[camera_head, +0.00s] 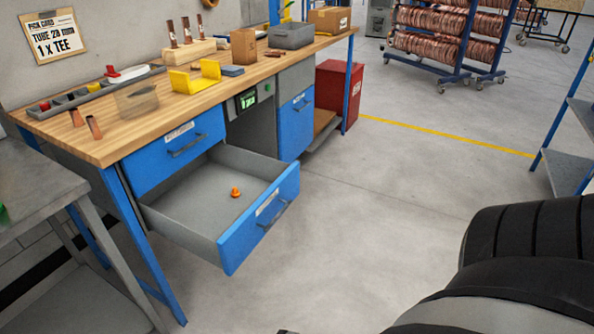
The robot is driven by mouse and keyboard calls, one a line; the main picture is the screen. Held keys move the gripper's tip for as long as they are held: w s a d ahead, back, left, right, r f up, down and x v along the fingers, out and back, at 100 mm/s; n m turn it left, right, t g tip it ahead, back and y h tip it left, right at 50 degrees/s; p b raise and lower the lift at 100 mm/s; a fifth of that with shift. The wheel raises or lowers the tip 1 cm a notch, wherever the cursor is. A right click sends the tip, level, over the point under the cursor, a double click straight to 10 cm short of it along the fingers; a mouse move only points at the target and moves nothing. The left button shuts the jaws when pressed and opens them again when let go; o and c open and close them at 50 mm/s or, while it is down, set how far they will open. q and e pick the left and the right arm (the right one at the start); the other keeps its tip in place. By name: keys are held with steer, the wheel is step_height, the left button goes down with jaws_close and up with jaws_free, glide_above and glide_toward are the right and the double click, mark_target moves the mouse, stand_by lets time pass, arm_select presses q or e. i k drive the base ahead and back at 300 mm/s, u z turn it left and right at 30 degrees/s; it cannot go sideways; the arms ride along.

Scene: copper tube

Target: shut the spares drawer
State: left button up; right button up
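A blue-fronted lower drawer (262,222) stands pulled well out from the left end of the workbench. It has a grey inside, a dark bar handle (276,214) and a small white label that I cannot read. A small orange-brown fitting (235,193) lies on the drawer floor. Above it, a blue upper drawer (174,151) is shut. I take the open lower drawer to be the spares drawer, but its label is too small to confirm. Neither of my grippers shows in the head view.
A grey metal table (40,195) stands close at the left. The floor (370,210) right of the drawer is clear. A red cabinet (338,95) and copper coil racks (440,40) stand farther back.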

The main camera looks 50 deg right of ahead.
mark_target(194, 209)
steer(key=u, duration=1.05)
steer(key=i, duration=0.8)
steer(key=z, duration=2.95)
steer(key=i, duration=0.5)
steer(key=k, duration=1)
steer(key=z, duration=0.8)
steer(key=i, duration=0.8)
steer(key=u, duration=1.9)
steer(key=i, duration=0.5)
steer(key=z, duration=0.05)
